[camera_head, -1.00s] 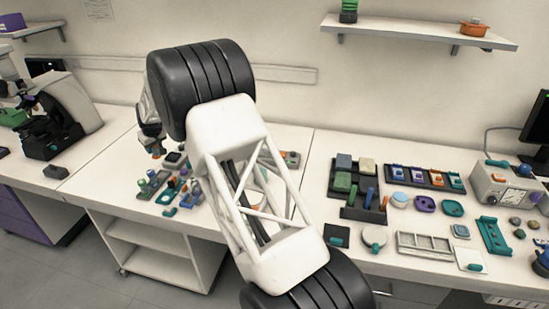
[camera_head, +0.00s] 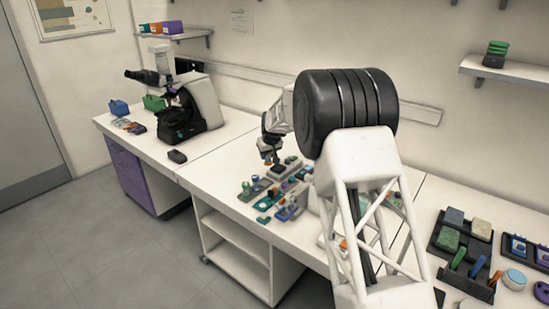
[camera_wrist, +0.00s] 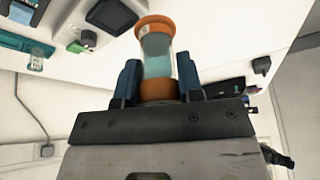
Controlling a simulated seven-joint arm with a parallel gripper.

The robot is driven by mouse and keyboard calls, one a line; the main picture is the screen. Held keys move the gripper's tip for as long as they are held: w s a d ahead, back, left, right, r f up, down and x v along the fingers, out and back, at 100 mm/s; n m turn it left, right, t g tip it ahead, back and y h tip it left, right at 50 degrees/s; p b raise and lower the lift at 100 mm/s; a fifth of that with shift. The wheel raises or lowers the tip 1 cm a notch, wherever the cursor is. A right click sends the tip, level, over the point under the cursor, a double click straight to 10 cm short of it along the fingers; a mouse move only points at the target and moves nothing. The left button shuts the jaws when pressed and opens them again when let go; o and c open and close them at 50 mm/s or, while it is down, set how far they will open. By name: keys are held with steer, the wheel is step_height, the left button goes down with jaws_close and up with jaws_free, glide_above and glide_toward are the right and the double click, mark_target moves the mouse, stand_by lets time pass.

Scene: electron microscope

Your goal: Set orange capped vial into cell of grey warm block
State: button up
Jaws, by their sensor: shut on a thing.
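The orange-capped vial (camera_wrist: 157,62) has a clear body with pale teal contents and orange ends. In the wrist view it sits between the two blue fingers of my gripper (camera_wrist: 159,84), which is shut on it. In the head view my gripper (camera_head: 270,153) is small, over the bench's middle part, with a bit of orange at its tip. A dark grey block-like item (camera_head: 284,170) lies on the bench just beside and below it. I cannot tell surely whether this is the grey warm block, and its cells are too small to make out.
Several small teal, green and blue items (camera_head: 265,203) crowd the bench near my gripper. A microscope (camera_head: 185,105) stands at the left. A dark tray with colored blocks (camera_head: 462,245) is at the right.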

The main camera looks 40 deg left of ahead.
steer(key=w+d+r+m, duration=0.1)
steer(key=w+d+r, duration=0.2)
steer(key=w+d, duration=0.6)
steer(key=w+d+r, duration=0.3)
steer(key=w+d, duration=0.2)
steer(key=d, duration=0.7)
steer(key=w+d+f+m, duration=0.2)
steer(key=w+d+f, duration=0.1)
steer(key=d, duration=0.4)
steer(key=w+d+f+m+t+h, duration=0.1)
steer(key=w+d+f+m, duration=0.2)
steer(key=w+d, duration=0.2)
steer(key=d, duration=0.2)
steer(key=shift+d+f+t+h, duration=0.2)
steer(key=shift+d+t+h, duration=0.1)
steer(key=shift+d, duration=0.05)
steer(key=shift+w, duration=0.1)
steer(key=shift+f, duration=0.2)
steer(key=shift+f, duration=2.9)
steer(key=shift+f, duration=0.55)
